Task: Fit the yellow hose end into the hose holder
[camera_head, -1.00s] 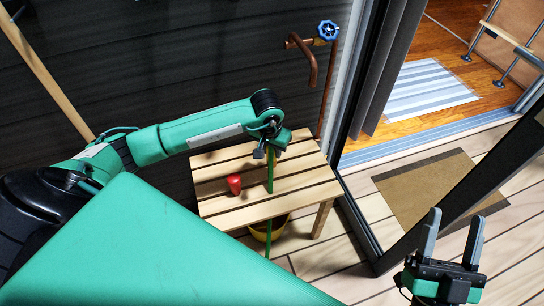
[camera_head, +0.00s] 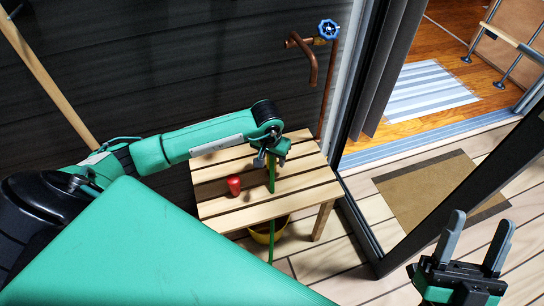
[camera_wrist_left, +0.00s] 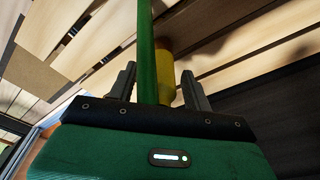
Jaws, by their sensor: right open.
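My left gripper (camera_head: 268,156) is above the slatted wooden table (camera_head: 232,214), with its fingers hard to see in the head view. The green hose (camera_head: 272,178) hangs from it past the table's front edge. In the left wrist view, the yellow hose end (camera_wrist_left: 164,80) sits between the fingers of the left gripper (camera_wrist_left: 158,80), with the green hose (camera_wrist_left: 148,40) running alongside it. A small red object (camera_head: 234,186) stands on the table left of the hose; I cannot tell whether it is the hose holder. My right gripper (camera_head: 474,243) is open and empty, low at right.
A copper pipe with a blue tap handle (camera_head: 329,29) is on the wall behind the table. A yellow container (camera_head: 262,235) is partly hidden under the table. A glass door frame (camera_head: 445,215) and a brown doormat (camera_head: 425,195) are to the right.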

